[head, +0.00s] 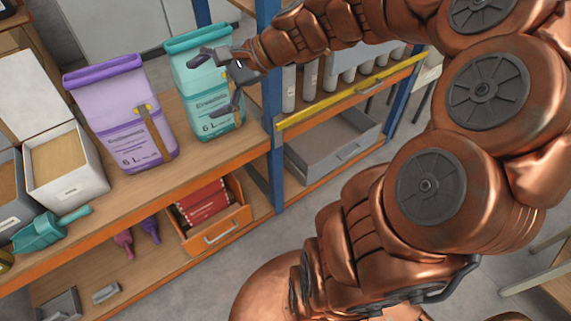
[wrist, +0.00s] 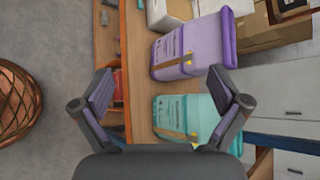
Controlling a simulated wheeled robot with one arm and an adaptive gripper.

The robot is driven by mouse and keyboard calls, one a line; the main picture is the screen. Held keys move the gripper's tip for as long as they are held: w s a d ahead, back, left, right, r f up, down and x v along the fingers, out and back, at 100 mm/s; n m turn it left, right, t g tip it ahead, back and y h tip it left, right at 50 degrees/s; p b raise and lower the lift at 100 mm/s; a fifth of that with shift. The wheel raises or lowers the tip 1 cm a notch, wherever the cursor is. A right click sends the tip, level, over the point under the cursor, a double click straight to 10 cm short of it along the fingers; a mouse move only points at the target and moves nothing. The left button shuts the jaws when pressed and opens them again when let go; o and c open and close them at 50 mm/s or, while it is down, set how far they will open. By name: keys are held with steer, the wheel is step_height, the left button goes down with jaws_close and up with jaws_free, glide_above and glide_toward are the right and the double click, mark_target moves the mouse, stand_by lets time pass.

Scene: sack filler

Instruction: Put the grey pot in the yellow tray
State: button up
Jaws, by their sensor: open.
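I cannot make out a grey pot or a yellow tray for certain in either view. My gripper (head: 210,86) is open and empty, in front of the upper part of a teal sack (head: 206,115) in the head view. In the wrist view my gripper (wrist: 160,80) has its fingers spread wide, with the teal sack (wrist: 180,117) and a purple sack (wrist: 190,50) beyond them. The purple sack (head: 112,108) stands left of the teal one on the shelf.
White boxes (head: 65,188) and a teal scoop (head: 45,232) are on the shelf (head: 165,190) at left. An orange drawer (head: 220,232) holds red packs below. Right of a blue post (head: 272,100) are grey cylinders (head: 310,85), a yellow strip (head: 350,93) and a grey bin (head: 335,155).

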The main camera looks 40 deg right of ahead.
steer(key=s+a+f+n+g+h, duration=0.2)
steer(key=s+a+f+n+g, duration=0.15)
steer(key=s, duration=0.25)
steer(key=s+a+f+n+g+h, duration=0.1)
steer(key=s+a+f+n+g, duration=0.15)
steer(key=s+a+n, duration=0.35)
steer(key=s+d+f+n+g+h, duration=0.1)
steer(key=s+d+f+n+h, duration=0.1)
steer(key=s, duration=0.5)
steer(key=s+d+f+n+g+h, duration=0.1)
steer(key=s+d+f+n+h, duration=0.2)
steer(key=s+d, duration=0.4)
steer(key=shift+s+n+g+h, duration=0.25)
steer(key=shift+n+h, duration=0.2)
steer(key=shift+h, duration=0.25)
